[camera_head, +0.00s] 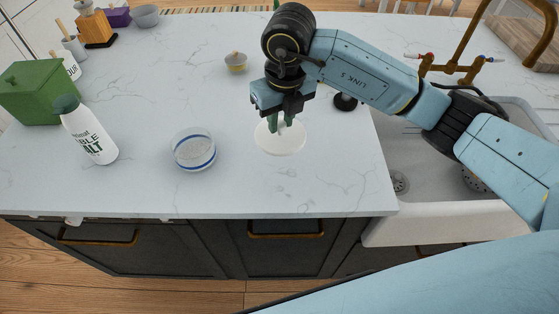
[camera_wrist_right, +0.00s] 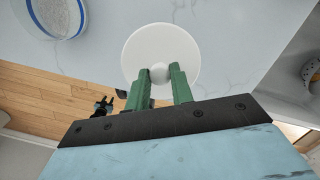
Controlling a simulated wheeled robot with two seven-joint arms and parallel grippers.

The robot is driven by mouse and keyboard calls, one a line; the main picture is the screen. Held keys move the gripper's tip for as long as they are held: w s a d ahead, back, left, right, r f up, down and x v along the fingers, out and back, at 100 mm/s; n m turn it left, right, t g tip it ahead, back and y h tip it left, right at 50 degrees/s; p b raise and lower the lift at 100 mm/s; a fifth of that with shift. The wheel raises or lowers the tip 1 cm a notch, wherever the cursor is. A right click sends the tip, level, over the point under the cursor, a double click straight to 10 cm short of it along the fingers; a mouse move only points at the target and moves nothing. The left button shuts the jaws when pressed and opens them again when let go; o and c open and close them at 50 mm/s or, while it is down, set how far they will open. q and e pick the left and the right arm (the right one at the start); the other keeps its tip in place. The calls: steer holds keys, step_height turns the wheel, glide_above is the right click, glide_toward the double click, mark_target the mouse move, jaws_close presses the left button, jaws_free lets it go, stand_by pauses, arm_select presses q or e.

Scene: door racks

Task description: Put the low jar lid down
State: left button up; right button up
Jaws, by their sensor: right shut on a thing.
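The low jar lid (camera_head: 285,139) is a round white disc with a small round knob. My right gripper (camera_head: 281,122) comes down over it from above. In the right wrist view the lid (camera_wrist_right: 187,43) lies beyond the green fingers, and my right gripper (camera_wrist_right: 159,76) is shut on its knob. The lid is level and at or just above the white counter; I cannot tell whether it touches. The low jar (camera_head: 193,152), clear with a blue band, stands open to the left of the lid. It also shows in the right wrist view (camera_wrist_right: 53,15). My left gripper is not in view.
A white salt bottle (camera_head: 90,134) and a green box (camera_head: 38,92) stand at the left. A small yellow-based bowl (camera_head: 236,63) and a dark round object (camera_head: 345,101) are behind. The sink (camera_head: 420,160) lies right. Counter (camera_head: 250,190) in front is clear.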

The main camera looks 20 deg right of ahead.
mark_target(281, 130)
steer(key=shift+a+m, duration=0.1)
steer(key=shift+m, duration=0.3)
step_height(281, 130, down, 5)
steer(key=shift+f, duration=0.15)
step_height(281, 130, down, 4)
steer(key=shift+f+p, duration=0.2)
steer(key=shift+p, duration=0.1)
steer(key=shift+f, duration=0.1)
steer(key=shift+f, duration=0.1)
steer(key=o, duration=1)
